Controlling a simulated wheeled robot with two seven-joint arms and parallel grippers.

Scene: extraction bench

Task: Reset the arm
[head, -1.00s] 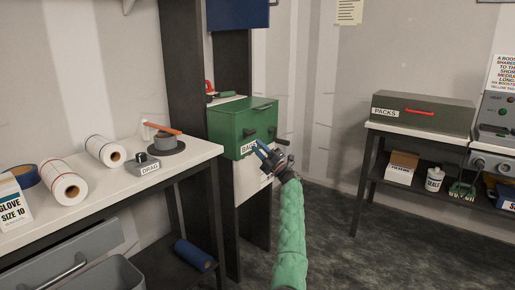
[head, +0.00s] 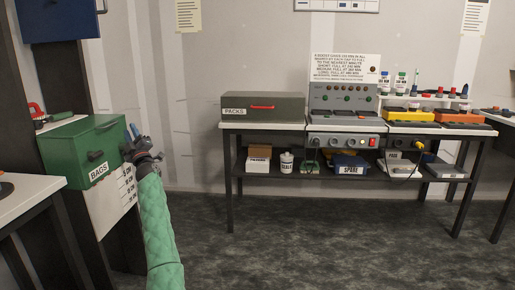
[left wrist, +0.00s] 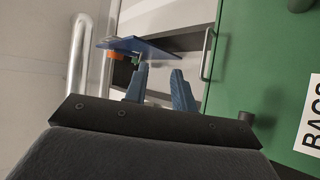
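My left arm comes up from the bottom of the head view in a green quilted sleeve. Its gripper (head: 133,132) is by the right edge of the green BAGS box (head: 70,155), and no object shows in it. In the left wrist view its two blue fingers (left wrist: 159,72) stand apart with a gap between them. The green box front (left wrist: 262,80) fills the right side of that view. I cannot tell whether the gripper touches the box. My right gripper is in neither view.
A bench holds a grey PACKS box (head: 262,107), a control unit (head: 342,105), and yellow (head: 408,116) and orange (head: 455,116) units. Its lower shelf (head: 270,173) carries small items. A white table (head: 22,190) stands at left. The dark floor (head: 300,245) is clear.

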